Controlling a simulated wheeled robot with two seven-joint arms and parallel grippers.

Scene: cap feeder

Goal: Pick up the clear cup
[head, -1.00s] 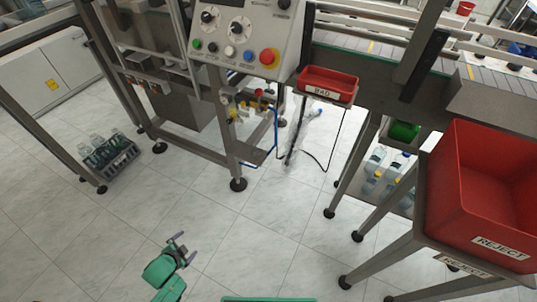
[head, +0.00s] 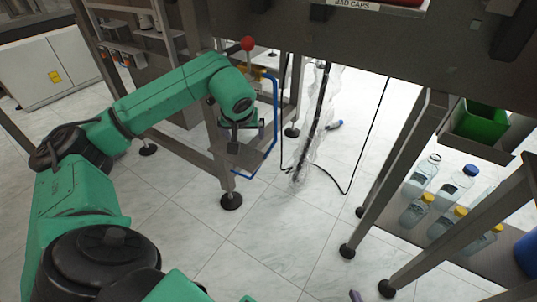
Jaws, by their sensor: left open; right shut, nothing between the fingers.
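I cannot make out a clear cup in the head view. My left gripper (head: 244,136) hangs at the end of the green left arm, in front of the low shelf of the machine frame, below a red ball knob. It is open, and I see nothing held in it. Of my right gripper, only a small grey tip (head: 355,296) shows at the bottom edge. It is shut and empty, and the rest is out of view.
A metal machine frame leg (head: 227,170) and blue tube (head: 275,120) stand beside my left gripper. A plastic-wrapped pole (head: 316,125) and black cable hang to the right. Bottles (head: 421,176) and a green bin (head: 481,125) sit at right.

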